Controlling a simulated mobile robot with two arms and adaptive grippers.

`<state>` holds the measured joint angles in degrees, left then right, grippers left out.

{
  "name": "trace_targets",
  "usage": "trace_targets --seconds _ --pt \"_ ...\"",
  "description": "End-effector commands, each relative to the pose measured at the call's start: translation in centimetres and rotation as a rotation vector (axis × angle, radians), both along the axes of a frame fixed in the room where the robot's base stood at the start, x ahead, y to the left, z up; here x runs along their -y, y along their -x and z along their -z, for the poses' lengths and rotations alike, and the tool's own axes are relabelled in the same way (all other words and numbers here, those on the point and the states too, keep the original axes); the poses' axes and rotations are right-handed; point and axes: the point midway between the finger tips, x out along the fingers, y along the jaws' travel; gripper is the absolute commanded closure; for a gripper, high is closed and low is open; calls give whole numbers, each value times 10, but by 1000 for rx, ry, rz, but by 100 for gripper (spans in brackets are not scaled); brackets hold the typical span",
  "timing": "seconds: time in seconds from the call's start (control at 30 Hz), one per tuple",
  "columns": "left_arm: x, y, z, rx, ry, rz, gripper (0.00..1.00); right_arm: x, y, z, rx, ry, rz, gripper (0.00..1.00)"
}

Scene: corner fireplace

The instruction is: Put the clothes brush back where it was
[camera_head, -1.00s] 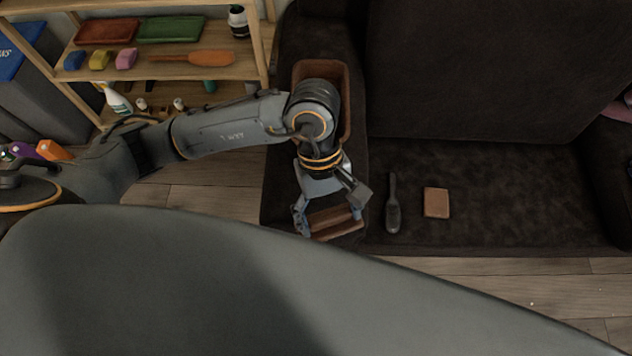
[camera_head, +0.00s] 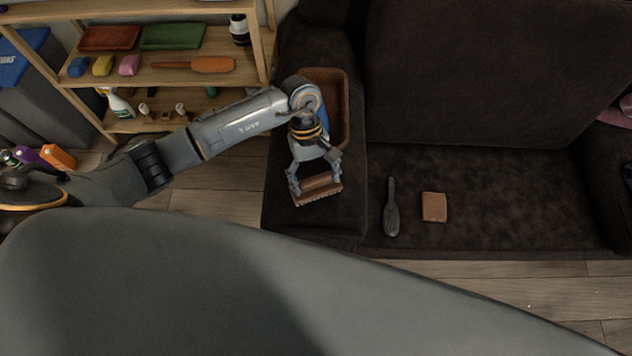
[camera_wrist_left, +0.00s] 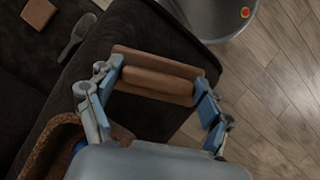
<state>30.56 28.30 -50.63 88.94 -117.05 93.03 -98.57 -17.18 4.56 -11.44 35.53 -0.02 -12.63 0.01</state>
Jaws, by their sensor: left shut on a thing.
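The clothes brush (camera_head: 318,194) is a brown wooden block with pale bristles along its lower edge. My left gripper (camera_head: 316,181) is shut on it, one finger at each end, and holds it over the front part of the sofa's left armrest (camera_head: 285,220). In the left wrist view the brush (camera_wrist_left: 150,77) spans between the two blue-padded fingers of the gripper (camera_wrist_left: 158,84). I cannot tell whether the brush touches the armrest. My right gripper is not in view.
A brown tray (camera_head: 341,85) lies on the armrest behind the gripper, partly hidden by my arm. A dark paddle-shaped brush (camera_head: 391,215) and a brown wallet-like square (camera_head: 434,207) lie on the sofa seat. A wooden shelf (camera_head: 190,72) with several items stands at the left.

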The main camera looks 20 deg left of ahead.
Motion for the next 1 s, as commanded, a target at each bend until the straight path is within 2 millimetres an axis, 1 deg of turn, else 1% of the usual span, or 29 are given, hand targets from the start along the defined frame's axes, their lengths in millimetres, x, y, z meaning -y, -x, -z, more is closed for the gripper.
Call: trace_targets --seconds 0.03,0.1,0.2,0.43,0.57,0.6,0.67,0.7,1.0 --pt "2 4 7 -11 2 1 50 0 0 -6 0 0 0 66" --pt "2 3 16 -8 3 0 50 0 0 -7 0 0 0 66" --pt "2 3 23 -5 2 1 50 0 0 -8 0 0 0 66" --pt "1 2 24 -3 1 2 50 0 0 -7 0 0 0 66" --pt "1 2 28 -4 0 2 50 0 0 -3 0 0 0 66" --pt "1 2 27 -4 0 2 16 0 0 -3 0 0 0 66" --pt "1 3 26 -4 0 2 4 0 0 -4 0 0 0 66" --pt "1 3 26 -4 0 2 0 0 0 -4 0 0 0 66" --pt "1 3 26 -4 0 2 0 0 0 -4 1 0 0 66"
